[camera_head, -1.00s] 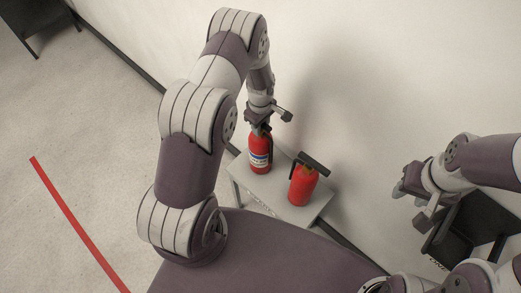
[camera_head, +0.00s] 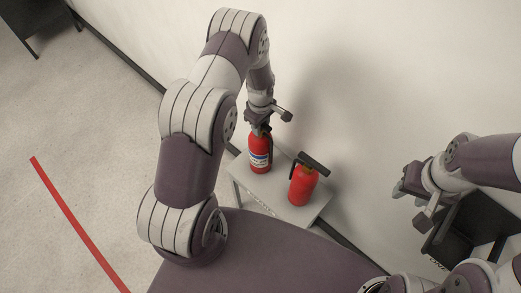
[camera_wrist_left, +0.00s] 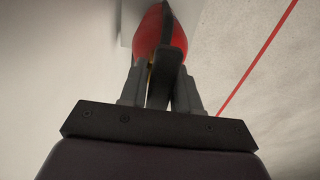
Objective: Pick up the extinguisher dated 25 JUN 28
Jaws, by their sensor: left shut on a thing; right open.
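Two red fire extinguishers stand on a small white table (camera_head: 244,180) by the wall in the head view. The left extinguisher (camera_head: 259,160) has a white and blue label; any date on it is too small to read. My left gripper (camera_head: 260,128) is shut on the top of this extinguisher. In the left wrist view the fingers (camera_wrist_left: 155,95) close around its black handle, with the red body (camera_wrist_left: 150,32) beyond. The right extinguisher (camera_head: 302,186) has a black handle and hose, and no label shows. My right gripper (camera_head: 412,195) is open and empty at the right.
A dark stand (camera_head: 465,222) is at the right below my right arm. Another dark table (camera_head: 38,28) is at the far upper left. A red line (camera_head: 80,225) runs along the floor at left. The wall is close behind the extinguishers.

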